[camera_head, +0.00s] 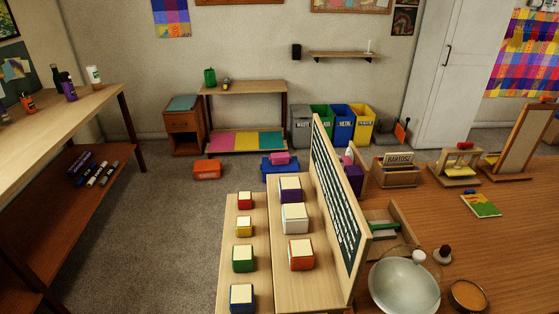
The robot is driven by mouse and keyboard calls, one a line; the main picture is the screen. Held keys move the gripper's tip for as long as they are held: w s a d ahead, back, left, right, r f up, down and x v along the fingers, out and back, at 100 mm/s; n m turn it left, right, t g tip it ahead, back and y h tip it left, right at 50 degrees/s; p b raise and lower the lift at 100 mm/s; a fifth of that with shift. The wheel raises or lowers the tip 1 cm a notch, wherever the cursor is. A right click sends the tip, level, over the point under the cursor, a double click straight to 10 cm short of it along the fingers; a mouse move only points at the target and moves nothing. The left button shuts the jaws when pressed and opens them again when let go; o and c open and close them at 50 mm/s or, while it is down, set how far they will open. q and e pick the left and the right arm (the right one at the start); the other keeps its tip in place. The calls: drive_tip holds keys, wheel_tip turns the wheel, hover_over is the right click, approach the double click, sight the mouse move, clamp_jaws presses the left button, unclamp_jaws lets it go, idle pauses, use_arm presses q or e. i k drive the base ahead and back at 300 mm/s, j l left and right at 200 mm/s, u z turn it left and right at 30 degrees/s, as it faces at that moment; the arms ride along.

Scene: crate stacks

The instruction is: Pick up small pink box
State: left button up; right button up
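The small pink box (280,158) sits on top of a larger blue crate (280,172) on the floor. Both are in the middle of the head view, in front of the low shelf against the back wall. The table display in front stands close to the blue crate's lower right in the picture. Neither of my grippers is in view.
An orange crate (207,169) is on the floor left of the blue one. A wooden table (520,235) with a stepped rack (248,283) of colored cubes and a chalkboard (335,200) fills the front right. A long shelf (95,110) stands left. Grey carpet (150,230) between is clear.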

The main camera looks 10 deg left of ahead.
sight(281, 158)
drive_tip(key=u, duration=0.2)
drive_tip(key=j+u, duration=0.15)
drive_tip(key=j, duration=0.2)
drive_tip(key=i+j+u, duration=0.2)
drive_tip(key=j, duration=0.2)
drive_tip(key=j+u, duration=0.15)
drive_tip(key=j, duration=0.2)
drive_tip(key=i+j, duration=0.55)
drive_tip(key=i+j+u, duration=0.15)
drive_tip(key=i+j, duration=0.35)
drive_tip(key=i, duration=0.25)
drive_tip(key=i+l+z, duration=0.1)
drive_tip(key=i+z, duration=0.15)
drive_tip(key=i, duration=0.3)
drive_tip(key=i+z, duration=0.25)
drive_tip(key=i, duration=0.3)
drive_tip(key=i+j+z, duration=0.1)
drive_tip(key=i+z, duration=0.15)
drive_tip(key=i, duration=0.3)
drive_tip(key=i+j+z, duration=0.2)
drive_tip(key=i, duration=0.35)
